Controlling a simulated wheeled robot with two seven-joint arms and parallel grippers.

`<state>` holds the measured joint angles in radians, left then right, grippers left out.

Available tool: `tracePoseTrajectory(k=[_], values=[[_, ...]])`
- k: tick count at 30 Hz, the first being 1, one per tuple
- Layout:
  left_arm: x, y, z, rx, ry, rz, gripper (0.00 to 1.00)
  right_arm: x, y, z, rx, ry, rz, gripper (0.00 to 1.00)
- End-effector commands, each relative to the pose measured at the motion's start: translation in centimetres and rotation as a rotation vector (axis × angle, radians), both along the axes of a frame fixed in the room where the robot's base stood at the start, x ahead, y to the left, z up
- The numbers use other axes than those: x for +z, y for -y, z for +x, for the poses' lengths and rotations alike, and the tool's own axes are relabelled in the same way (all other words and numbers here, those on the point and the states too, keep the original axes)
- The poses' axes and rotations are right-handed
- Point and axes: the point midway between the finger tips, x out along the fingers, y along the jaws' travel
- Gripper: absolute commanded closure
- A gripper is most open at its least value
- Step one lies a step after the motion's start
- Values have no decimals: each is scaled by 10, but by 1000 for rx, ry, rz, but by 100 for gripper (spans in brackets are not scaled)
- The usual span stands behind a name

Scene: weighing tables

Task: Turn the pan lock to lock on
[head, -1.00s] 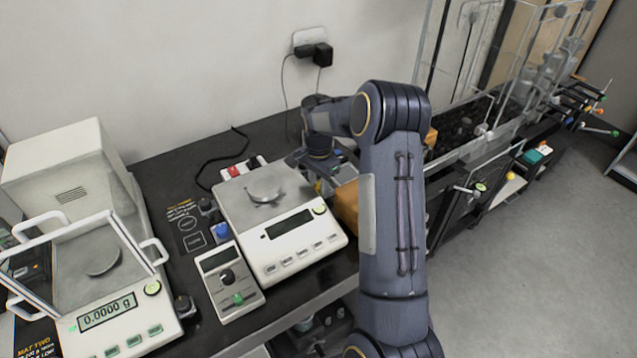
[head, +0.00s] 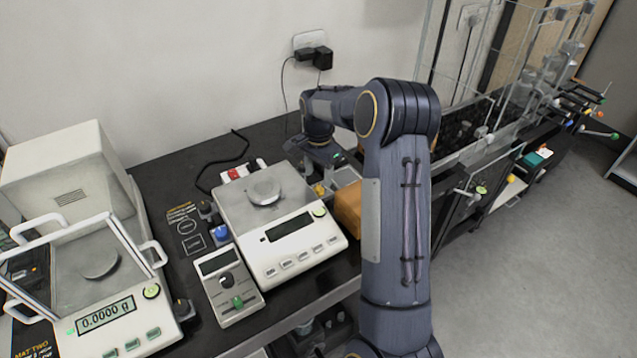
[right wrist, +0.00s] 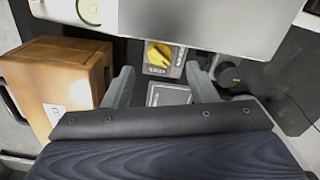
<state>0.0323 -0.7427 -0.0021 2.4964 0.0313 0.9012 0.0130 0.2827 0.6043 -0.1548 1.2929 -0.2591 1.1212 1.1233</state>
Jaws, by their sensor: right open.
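The pan lock is a yellow knob (right wrist: 159,54) on a small grey plate beside the balance in the right wrist view. In the head view a bit of yellow (head: 320,189) shows at the balance's right side. My right gripper (right wrist: 162,82) is open, its two fingers pointing toward the knob, one to each side of its line. The knob lies just beyond the fingertips and nothing is between the fingers. In the head view my right gripper (head: 328,166) is above and behind the yellow part, its fingertips largely hidden. The knob's setting is too small to read. My left gripper is not in view.
The white balance (head: 297,251) with a round pan stands left of my right arm. A wooden block (head: 347,206) sits close at its right and near the gripper (right wrist: 60,80). A control box (head: 229,285) and a second balance (head: 110,320) stand further left.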

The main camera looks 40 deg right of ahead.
Motion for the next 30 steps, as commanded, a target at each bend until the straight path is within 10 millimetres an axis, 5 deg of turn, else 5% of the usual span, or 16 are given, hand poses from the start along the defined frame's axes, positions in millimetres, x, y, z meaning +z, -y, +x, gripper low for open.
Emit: tracePoseTrajectory(k=[6,15,20,27,30], values=[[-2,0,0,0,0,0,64,26,0,0,0,2,-1,48],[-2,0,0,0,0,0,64,30,0,0,0,-1,0,48],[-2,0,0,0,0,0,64,30,2,-2,37,2,7,66],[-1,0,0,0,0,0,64,32,22,-17,484,56,74,98],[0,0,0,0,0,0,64,34,32,-25,756,106,95,100]])
